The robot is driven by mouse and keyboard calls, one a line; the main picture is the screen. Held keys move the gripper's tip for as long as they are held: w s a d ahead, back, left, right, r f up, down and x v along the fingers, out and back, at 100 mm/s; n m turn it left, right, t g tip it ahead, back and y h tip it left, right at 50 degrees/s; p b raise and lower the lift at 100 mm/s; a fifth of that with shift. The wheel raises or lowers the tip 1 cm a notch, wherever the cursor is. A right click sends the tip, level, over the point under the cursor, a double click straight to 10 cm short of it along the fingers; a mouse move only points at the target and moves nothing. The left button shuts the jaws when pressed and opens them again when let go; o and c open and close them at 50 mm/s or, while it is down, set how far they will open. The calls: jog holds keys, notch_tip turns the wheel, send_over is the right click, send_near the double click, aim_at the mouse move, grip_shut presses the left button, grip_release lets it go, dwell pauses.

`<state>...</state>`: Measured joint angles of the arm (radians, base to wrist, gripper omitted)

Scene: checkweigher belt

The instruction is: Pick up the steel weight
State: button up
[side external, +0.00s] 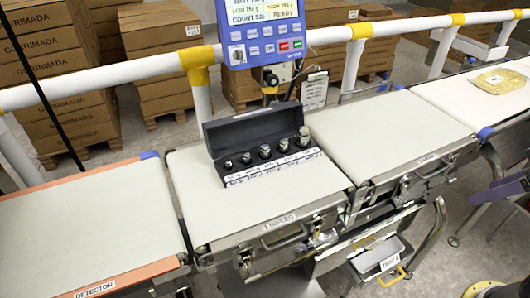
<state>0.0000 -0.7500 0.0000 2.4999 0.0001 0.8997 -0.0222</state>
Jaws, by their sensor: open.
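Several steel weights stand upright in a row in an open dark case (240,130) on the middle belt section, below the display unit. They grow in size from left to right; the smallest steel weight (228,165) is at the left and the largest steel weight (303,139) is at the right end. Their lower parts are hidden in the case. A white strip with handwriting (272,168) runs along the case's front, too small to read. My gripper is not in view.
The middle belt (225,215) is bare around the case. A blue display unit (262,40) hangs just behind it, in front of a white and yellow rail (120,73). A yellowish pack (497,80) lies on the far right belt. Stacked cartons (60,95) stand behind.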

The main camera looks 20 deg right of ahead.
jog(key=w+a+r+n+t+y, duration=0.1)
jog(key=w+a+r+n, duration=0.15)
jog(key=w+r, duration=0.3)
jog(key=w+a+r+n+t+y, duration=0.1)
jog(key=w+r+n, duration=0.2)
jog(key=w+r, duration=0.3)
jog(key=n+g+y, duration=0.2)
jog(key=n+g, duration=0.1)
send_over(268, 146)
jog(key=s+d, duration=0.2)
jog(key=f, duration=2.3)
jog(key=shift+w+d+f, duration=0.1)
jog(key=shift+d+f, duration=0.1)
jog(key=shift+f, duration=0.2)
jog(key=shift+s+a+x, duration=0.1)
jog(key=shift+s+x, duration=0.05)
jog(key=shift+x, duration=1.4)
jog(key=shift+s+a+x, duration=0.1)
jog(key=shift+s+x, duration=0.05)
jog(key=shift+x, duration=1.4)
grip_shut()
